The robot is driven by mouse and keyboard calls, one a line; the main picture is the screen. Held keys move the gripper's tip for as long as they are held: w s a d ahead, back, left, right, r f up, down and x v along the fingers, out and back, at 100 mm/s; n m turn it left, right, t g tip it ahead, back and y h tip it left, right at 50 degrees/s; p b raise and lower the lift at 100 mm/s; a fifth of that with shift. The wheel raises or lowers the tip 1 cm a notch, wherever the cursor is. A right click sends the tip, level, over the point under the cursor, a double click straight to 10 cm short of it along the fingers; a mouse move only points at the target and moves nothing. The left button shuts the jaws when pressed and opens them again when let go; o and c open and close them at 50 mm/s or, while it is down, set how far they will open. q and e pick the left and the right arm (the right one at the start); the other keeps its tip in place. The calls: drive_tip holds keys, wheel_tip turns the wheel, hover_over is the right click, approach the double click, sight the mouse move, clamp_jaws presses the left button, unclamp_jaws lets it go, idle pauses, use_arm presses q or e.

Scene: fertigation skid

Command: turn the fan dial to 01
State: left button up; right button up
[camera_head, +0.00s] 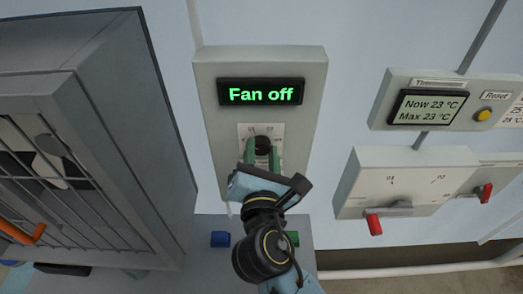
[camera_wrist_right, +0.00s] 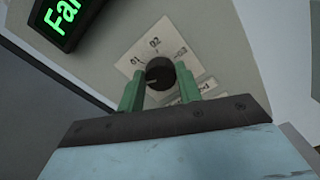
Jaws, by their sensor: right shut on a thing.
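The fan dial (camera_wrist_right: 160,73) is a small black round knob on a pale plate marked 01, 02 and 03, in the right wrist view. In the head view the dial (camera_head: 263,145) sits below a display (camera_head: 262,93) that reads "Fan off" in green. My right gripper (camera_head: 262,156) has its green fingers on both sides of the dial. In the right wrist view the gripper (camera_wrist_right: 160,90) is shut on the dial. The plate's lower part is partly hidden by the fingers. My left gripper is in neither view.
To the right are a thermometer box (camera_head: 447,100) with a yellow reset button (camera_head: 484,115) and a grey box (camera_head: 390,190) with a red-tipped lever (camera_head: 374,224). A dark barred cabinet (camera_head: 75,150) stands at left. A blue block (camera_head: 220,239) shows below the panel.

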drive_tip(key=m, duration=0.3)
drive_tip(key=shift+f, duration=0.15)
drive_tip(key=shift+m+b, duration=0.5)
drive_tip(key=shift+m, duration=1)
drive_tip(key=o, duration=1)
drive_tip(key=shift+s, duration=0.1)
